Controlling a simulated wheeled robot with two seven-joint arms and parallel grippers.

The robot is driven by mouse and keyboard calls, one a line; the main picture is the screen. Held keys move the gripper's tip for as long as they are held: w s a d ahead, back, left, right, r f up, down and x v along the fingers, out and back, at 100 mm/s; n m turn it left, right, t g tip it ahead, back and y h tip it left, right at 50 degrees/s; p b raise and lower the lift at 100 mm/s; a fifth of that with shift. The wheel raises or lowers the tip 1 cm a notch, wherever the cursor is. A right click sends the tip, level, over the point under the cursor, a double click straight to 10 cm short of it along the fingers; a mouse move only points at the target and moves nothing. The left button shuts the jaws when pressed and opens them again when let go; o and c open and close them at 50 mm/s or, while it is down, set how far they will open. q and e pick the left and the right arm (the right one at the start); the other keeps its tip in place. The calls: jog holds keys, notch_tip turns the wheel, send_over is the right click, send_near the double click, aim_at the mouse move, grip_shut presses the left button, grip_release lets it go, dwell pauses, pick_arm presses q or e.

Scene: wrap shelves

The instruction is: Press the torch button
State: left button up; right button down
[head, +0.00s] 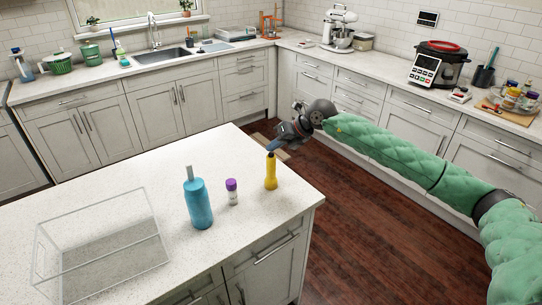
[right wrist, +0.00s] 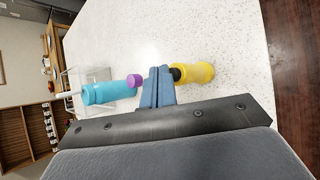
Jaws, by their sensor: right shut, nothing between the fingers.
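The yellow torch (head: 271,174) stands upright on the white island counter, near its right-hand corner. My right gripper (head: 270,150) is shut and empty, with its blue fingertips pointing down at the top of the torch. In the right wrist view the shut fingers (right wrist: 158,75) are beside the dark part of the torch (right wrist: 198,73) and overlap its end in the picture. I cannot tell whether they touch it. The torch's button cannot be made out. My left gripper is not in view.
A small white bottle with a purple cap (head: 232,192) and a blue bottle (head: 198,203) stand left of the torch. A clear open box (head: 103,250) sits further left on the island. The counter behind these things is clear.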

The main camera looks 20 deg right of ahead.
jog(key=shift+r, duration=0.15)
notch_tip(320, 180, up, 6)
jog(key=shift+f+p, duration=0.15)
jog(key=shift+p, duration=0.35)
dwell(0.3)
jog(key=shift+a, duration=0.1)
